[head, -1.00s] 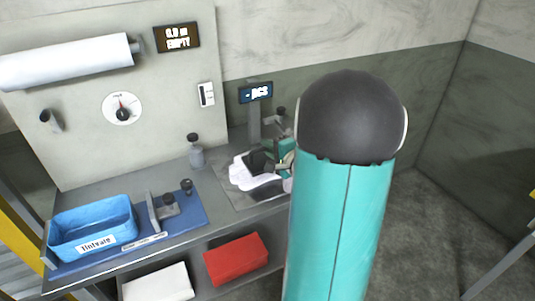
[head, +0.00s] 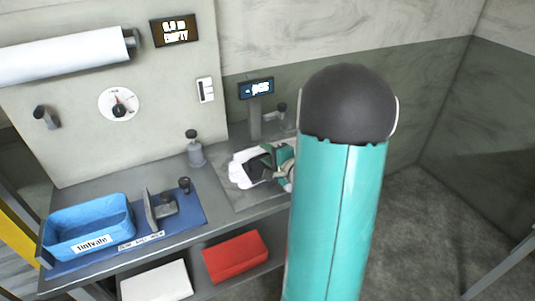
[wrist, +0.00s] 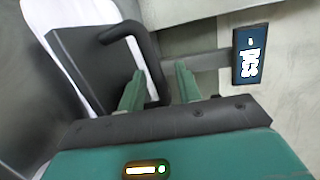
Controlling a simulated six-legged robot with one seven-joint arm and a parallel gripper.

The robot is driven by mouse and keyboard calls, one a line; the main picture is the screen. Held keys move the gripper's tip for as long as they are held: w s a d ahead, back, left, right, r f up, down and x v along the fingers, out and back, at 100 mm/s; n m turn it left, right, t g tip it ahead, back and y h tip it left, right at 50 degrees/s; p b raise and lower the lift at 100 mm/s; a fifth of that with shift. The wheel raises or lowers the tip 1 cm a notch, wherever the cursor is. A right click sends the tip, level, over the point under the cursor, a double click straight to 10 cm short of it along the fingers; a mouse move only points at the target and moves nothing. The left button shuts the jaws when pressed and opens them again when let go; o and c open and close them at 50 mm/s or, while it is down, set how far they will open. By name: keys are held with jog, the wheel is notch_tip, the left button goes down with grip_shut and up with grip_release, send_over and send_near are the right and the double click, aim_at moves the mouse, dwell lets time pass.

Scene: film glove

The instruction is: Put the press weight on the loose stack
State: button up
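The press weight (head: 257,169), a dark block, lies over the white loose stack (head: 240,175) on the bench's right part. In the wrist view the press weight (wrist: 85,68) is a dark slab with a black bar handle, and the white stack (wrist: 85,12) shows around its edges. My gripper (head: 281,157) is beside the weight's handle side. In the wrist view my gripper (wrist: 158,88) has its two green fingers apart. The handle's end reaches between them, with a gap visible towards the right finger. Whether the handle touches the left finger is unclear.
A display on a post (head: 256,89) stands behind the stack. A grey bottle (head: 195,152) stands to the left. A blue bin (head: 88,222) and a blue mat (head: 190,222) with a dark fixture lie farther left. Red (head: 236,258) and white (head: 157,282) items sit on the lower shelf.

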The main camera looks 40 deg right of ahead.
jog(key=shift+s, duration=0.1)
jog(key=v, duration=1.2)
jog(key=w+a+r+n+g+y, duration=0.15)
jog(key=a+n+g+y, duration=0.35)
jog(key=a, duration=0.7)
jog(key=w+a+r+n+g+y, duration=0.1)
jog(key=a+r+n+g+y, duration=0.4)
jog(key=a, duration=0.8)
jog(key=s+a+r+n+h, duration=0.4)
jog(key=s+a+n+h, duration=0.1)
jog(key=s+n+h, duration=0.2)
jog(key=n+h, duration=0.1)
jog(key=n, duration=0.1)
jog(key=shift+s+a+n, duration=0.2)
jog(key=shift+n, duration=0.2)
